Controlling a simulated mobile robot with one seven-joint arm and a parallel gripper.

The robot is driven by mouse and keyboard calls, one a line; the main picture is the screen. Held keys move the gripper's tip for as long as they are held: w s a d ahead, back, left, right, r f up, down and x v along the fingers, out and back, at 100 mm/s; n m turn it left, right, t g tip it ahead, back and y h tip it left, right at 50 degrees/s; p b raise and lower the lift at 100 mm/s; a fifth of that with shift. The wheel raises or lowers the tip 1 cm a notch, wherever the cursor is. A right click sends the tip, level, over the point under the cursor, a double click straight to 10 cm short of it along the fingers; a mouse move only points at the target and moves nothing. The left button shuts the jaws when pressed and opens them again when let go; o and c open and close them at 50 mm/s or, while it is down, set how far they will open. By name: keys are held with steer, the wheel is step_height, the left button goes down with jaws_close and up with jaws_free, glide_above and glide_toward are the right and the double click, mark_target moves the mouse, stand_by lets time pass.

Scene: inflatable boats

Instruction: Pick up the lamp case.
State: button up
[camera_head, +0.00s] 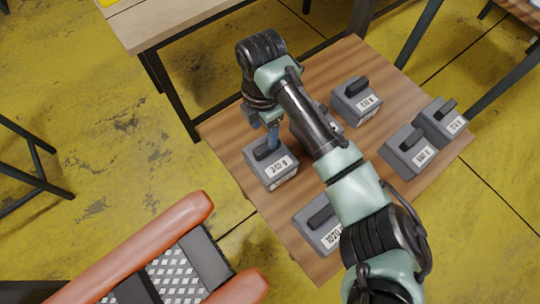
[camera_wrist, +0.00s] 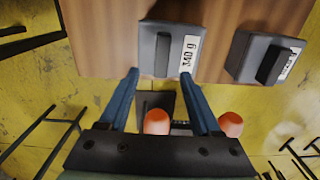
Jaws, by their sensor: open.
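Several grey cases with dark top handles and white weight labels sit on a wooden table; I cannot tell by name which is the lamp case. The case nearest my gripper (camera_head: 273,139) is at the table's left edge (camera_head: 284,177), its label reading about 340 g. It also shows at the top middle of the wrist view (camera_wrist: 156,72). My gripper is open and empty, its blue fingers (camera_wrist: 162,76) pointing at this case, one tip to either side of its handle. Whether the fingertips touch the case is unclear.
Other cases stand at the front (camera_head: 310,228), back (camera_head: 350,106) and right (camera_head: 398,152) of the table; another is partly hidden behind my arm. An orange inflatable boat (camera_head: 150,240) lies at lower left. A lighter table (camera_head: 165,22) stands behind.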

mark_target(270, 159)
steer(key=f, duration=0.8)
steer(key=shift+d, duration=0.25)
steer(key=shift+r, duration=0.1)
jaws_close()
stand_by(1.0)
